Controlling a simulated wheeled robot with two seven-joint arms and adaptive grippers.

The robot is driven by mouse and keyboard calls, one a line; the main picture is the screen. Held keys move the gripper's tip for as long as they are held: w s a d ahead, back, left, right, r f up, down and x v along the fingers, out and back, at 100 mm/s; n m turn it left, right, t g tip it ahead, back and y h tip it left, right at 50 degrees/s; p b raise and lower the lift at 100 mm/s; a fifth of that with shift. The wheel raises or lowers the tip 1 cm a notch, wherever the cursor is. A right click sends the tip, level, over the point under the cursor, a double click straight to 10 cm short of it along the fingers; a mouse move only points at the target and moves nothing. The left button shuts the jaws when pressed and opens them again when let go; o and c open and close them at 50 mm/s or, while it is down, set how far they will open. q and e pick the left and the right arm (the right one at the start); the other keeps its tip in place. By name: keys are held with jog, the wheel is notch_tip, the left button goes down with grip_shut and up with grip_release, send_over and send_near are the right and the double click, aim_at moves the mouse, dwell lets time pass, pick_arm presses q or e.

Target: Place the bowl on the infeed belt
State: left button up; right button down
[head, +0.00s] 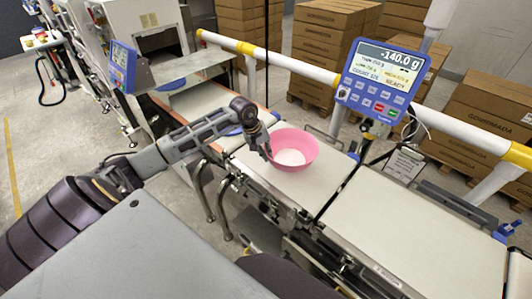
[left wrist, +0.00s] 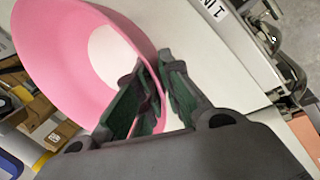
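The pink bowl (head: 307,152), with a white round inside bottom, is upright over the pale belt section (head: 323,181) left of the display; I cannot tell whether it touches the belt. My left gripper (head: 265,153) is at the bowl's left rim. In the left wrist view, the bowl (left wrist: 60,50) fills the upper left, and the green-padded fingers of the left gripper (left wrist: 156,68) stand on either side of its wall, close together, shut on it. A label there ends in "IN". My right gripper is not in view.
The weigher display (head: 383,76) reads -140.0 g and stands on a post behind the belt. A bare belt section (head: 415,235) lies to the right. A white and yellow rail (head: 300,66) runs behind. Cardboard boxes (head: 325,45) are stacked on pallets beyond it.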

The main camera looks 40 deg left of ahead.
pick_arm(q)
jog(key=shift+o, duration=1.3)
jog(key=shift+r, duration=0.2)
jog(key=b+v, duration=0.1)
jog(key=v, duration=1.1)
jog(key=shift+b, duration=0.3)
